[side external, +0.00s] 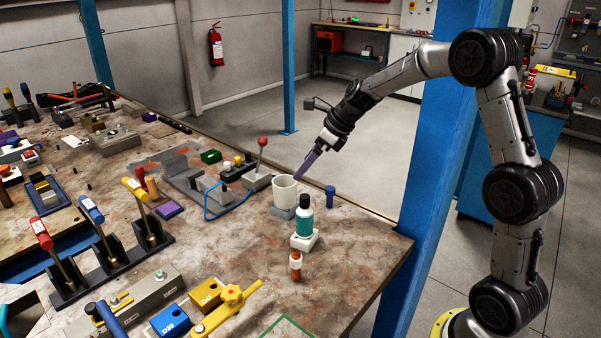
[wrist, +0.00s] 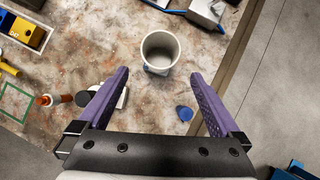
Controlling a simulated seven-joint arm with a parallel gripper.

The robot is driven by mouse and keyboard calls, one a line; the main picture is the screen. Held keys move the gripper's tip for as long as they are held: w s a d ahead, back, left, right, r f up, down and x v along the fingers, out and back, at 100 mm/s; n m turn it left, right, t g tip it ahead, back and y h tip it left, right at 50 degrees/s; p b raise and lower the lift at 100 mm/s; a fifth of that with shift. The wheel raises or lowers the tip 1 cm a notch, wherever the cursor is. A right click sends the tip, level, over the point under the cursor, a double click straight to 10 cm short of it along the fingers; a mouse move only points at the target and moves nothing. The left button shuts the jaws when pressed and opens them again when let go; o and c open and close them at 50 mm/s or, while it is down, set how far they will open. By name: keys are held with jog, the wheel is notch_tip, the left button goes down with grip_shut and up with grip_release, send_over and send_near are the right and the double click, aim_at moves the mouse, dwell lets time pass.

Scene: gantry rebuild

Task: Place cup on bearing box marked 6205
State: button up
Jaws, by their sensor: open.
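A white cup (side external: 285,190) stands upright near the right edge of the workbench, with a grey-blue patch or block at its foot. In the wrist view the cup (wrist: 160,48) is empty and lies ahead, between the lines of the two purple fingers. My gripper (side external: 302,176) is open and empty, tilted down just right of the cup's rim. Its fingers also show apart in the wrist view (wrist: 160,74). A yellow box (side external: 205,292) and a blue box (side external: 170,320) with printed labels sit at the front of the bench. I cannot read 6205 on either.
A teal bottle (side external: 304,222) on a white block stands in front of the cup. A small brown bottle (side external: 295,266) is nearer. A blue cap-like piece (side external: 330,195) sits right of the cup. A red-knobbed lever (side external: 262,145) stands behind. A blue post (side external: 432,190) rises beyond the bench edge.

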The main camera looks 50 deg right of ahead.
jog(key=s+a+r+n, duration=0.4)
jog(key=s+a+n, duration=0.1)
jog(key=s+n, duration=0.3)
jog(key=s+a+r+n, duration=0.4)
jog(key=s+n, duration=0.3)
jog(key=s, duration=0.1)
jog(key=s+a+f+n+h, duration=0.2)
jog(key=s+n, duration=1.4)
jog(key=s, duration=0.1)
jog(key=shift+s+f+n+g, duration=0.15)
jog(key=shift+s+n+g, duration=0.05)
jog(key=shift+n+g, duration=0.1)
